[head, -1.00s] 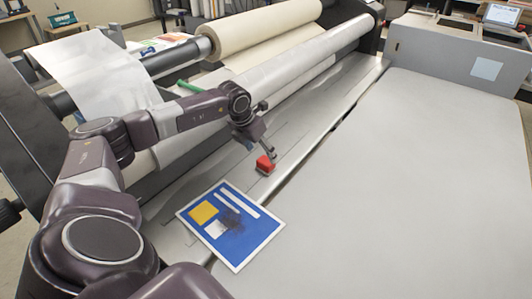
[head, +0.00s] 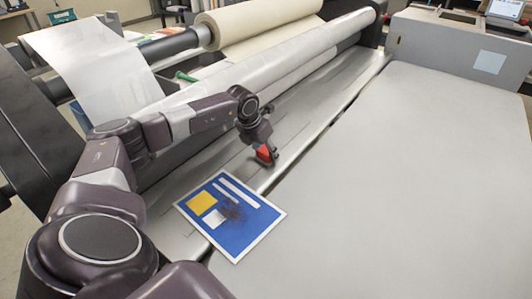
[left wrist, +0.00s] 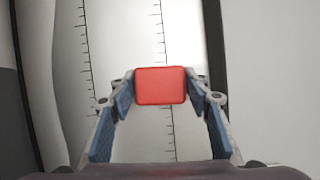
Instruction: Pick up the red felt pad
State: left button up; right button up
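The red felt pad (head: 263,154) is a small red block at the grey strip of the machine, just beyond the blue printed card. In the left wrist view the pad (left wrist: 160,86) sits squarely between my left fingertips. My left gripper (head: 266,150) points down at it, and its fingers (left wrist: 160,88) meet the pad's two sides with no clear gap. The gripper partly hides the pad in the head view. I cannot tell whether the pad touches the surface under it. My right gripper is out of view.
The blue card (head: 250,238) with yellow and white patches lies nearer to me. A long white roller (head: 290,65) runs behind the strip, with a beige roll (head: 255,22) farther back. The broad grey table (head: 400,190) to the right is bare.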

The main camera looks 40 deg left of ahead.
aim_at(266, 150)
pick_arm(q)
jog(key=c, duration=0.5)
jog(key=shift+c, duration=0.2)
jog(key=shift+r, duration=0.1)
jog(key=shift+r, duration=0.25)
notch_tip(266, 150, up, 19)
jog(key=b, duration=0.3)
jog(key=shift+r, duration=0.15)
